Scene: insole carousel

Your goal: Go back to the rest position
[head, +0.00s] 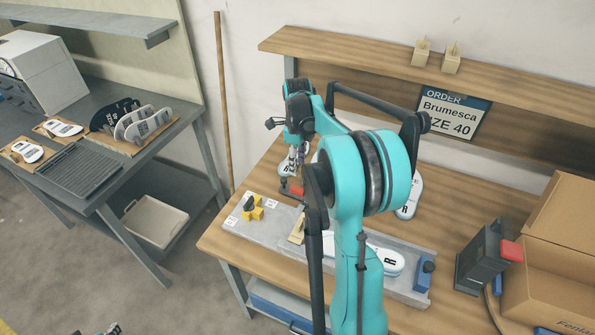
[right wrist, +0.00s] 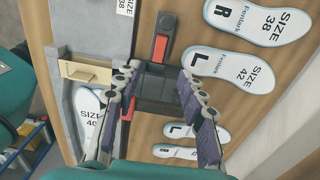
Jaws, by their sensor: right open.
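My right gripper (head: 297,165) is over the workbench, partly hidden by my own teal arm. In the right wrist view its jaws (right wrist: 158,75) are spread apart with nothing held between them. Below them lies a black and red tool (right wrist: 160,48), also visible in the head view (head: 292,188). Insoles lie around it: a size 38 (right wrist: 255,20), a size 42 (right wrist: 230,67) and others marked L. A size 40 insole (right wrist: 88,112) lies on the grey fixture. A small part of what looks like my left gripper (head: 110,329) shows at the bottom left edge; its jaws are unclear.
The grey fixture (head: 410,258) holds a tan block (head: 297,228), a yellow piece (head: 251,209) and a blue clamp (head: 425,272). A black and red device (head: 488,258) and cardboard boxes (head: 545,270) stand right. An order sign (head: 452,110) reads Brumesca, size 40. A rack of insoles (head: 140,122) stands left.

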